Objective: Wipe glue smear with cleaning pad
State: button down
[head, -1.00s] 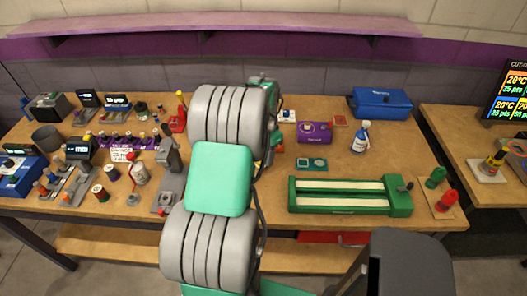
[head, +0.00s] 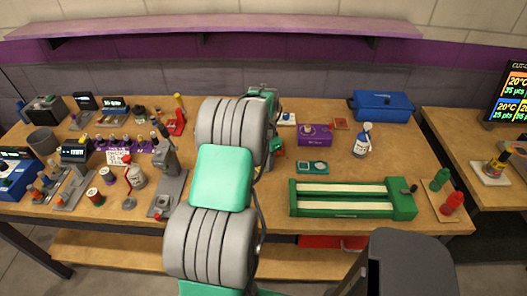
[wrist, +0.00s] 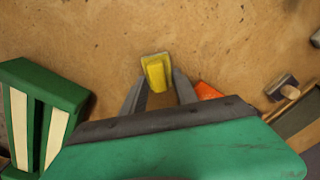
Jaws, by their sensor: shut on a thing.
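The cleaning pad (wrist: 155,71) is a small yellow block with a paler, flat base. In the wrist view it sits between the fingertips of my gripper (wrist: 157,84), which is shut on it over the brown wooden bench top. I cannot tell whether its base touches the wood. In the head view my arm hides the pad and the fingers. No glue smear can be made out in either view; it may be hidden by the arm or too faint.
A green slotted track (head: 340,212) lies at the bench's front right; it also shows in the wrist view (wrist: 75,95). A purple box (head: 314,135), a blue-capped bottle (head: 362,142) and a blue case (head: 384,106) stand behind it. Tools and spools crowd the bench's left.

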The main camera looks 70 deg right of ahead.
aim_at(264, 174)
jog(key=shift+d, duration=0.35)
jog(key=shift+s+d, duration=0.15)
jog(key=shift+w+a, duration=0.2)
jog(key=shift+w, duration=0.15)
jog(key=shift+s+a, duration=0.3)
jog(key=shift+a, duration=0.2)
jog(key=shift+s+a, duration=0.15)
jog(key=shift+a, duration=0.55)
jog(key=shift+s+a, duration=0.1)
jog(key=shift+a, duration=0.55)
notch_tip(264, 174, up, 8)
jog(key=p, duration=0.4)
jog(key=shift+p, duration=0.4)
